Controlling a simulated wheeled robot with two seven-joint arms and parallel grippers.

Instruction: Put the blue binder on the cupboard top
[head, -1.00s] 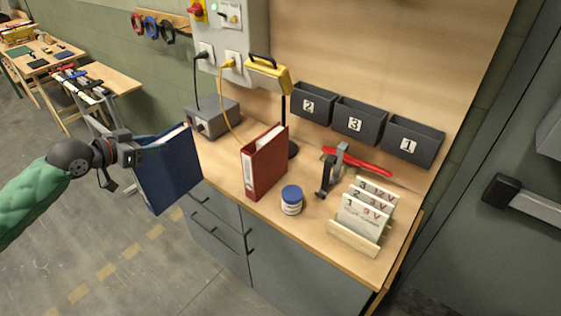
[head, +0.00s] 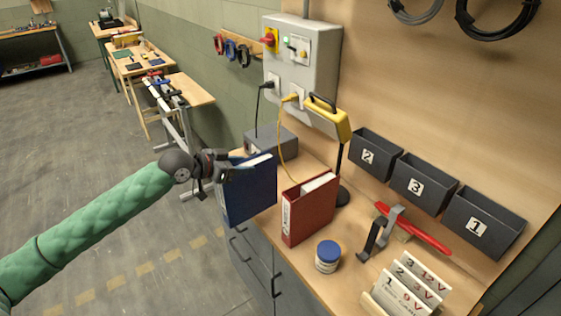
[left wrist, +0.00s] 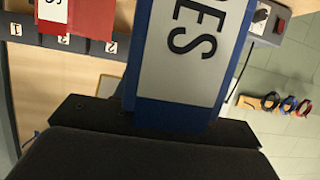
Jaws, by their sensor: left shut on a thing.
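The blue binder (head: 250,188) is upright in my left gripper (head: 222,167), which is shut on it. In the head view it appears at the left end of the wooden cupboard top (head: 267,251), left of the red binder; I cannot tell whether it touches the top. In the left wrist view the blue binder's spine (left wrist: 185,55) fills the middle, with a pale label bearing large dark letters. My right gripper is not in view.
A red binder (head: 308,209) stands on the top. Near it are a blue-lidded jar (head: 327,257), a yellow lamp (head: 328,118), a grey box (head: 262,141), a clamp (head: 378,236) and numbered cards (head: 405,290). Dark bins (head: 427,187) hang on the back panel.

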